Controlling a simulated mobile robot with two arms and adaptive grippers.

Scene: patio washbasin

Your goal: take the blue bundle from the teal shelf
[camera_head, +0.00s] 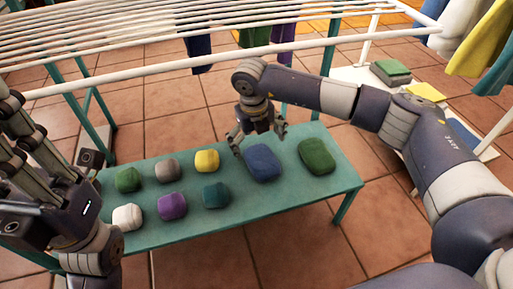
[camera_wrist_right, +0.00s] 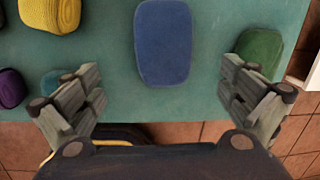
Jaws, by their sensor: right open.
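The blue bundle (camera_head: 264,163) lies on the teal shelf (camera_head: 285,199), right of its middle. My right gripper (camera_head: 260,141) is open and empty, pointing down over the shelf's far edge just behind the bundle. In the right wrist view the blue bundle (camera_wrist_right: 163,42) lies ahead of the gap between the open fingers (camera_wrist_right: 163,88), which do not touch it. My left gripper (camera_head: 35,145) is at the left edge, over the shelf's left end; its finger opening is not clear.
A green bundle (camera_head: 317,156) lies right of the blue one. A teal bundle (camera_head: 216,195), a yellow bundle (camera_head: 206,160) and several others lie left. A white drying rack (camera_head: 200,62) stands behind. Folded cloths (camera_head: 390,72) lie on a white surface at back right.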

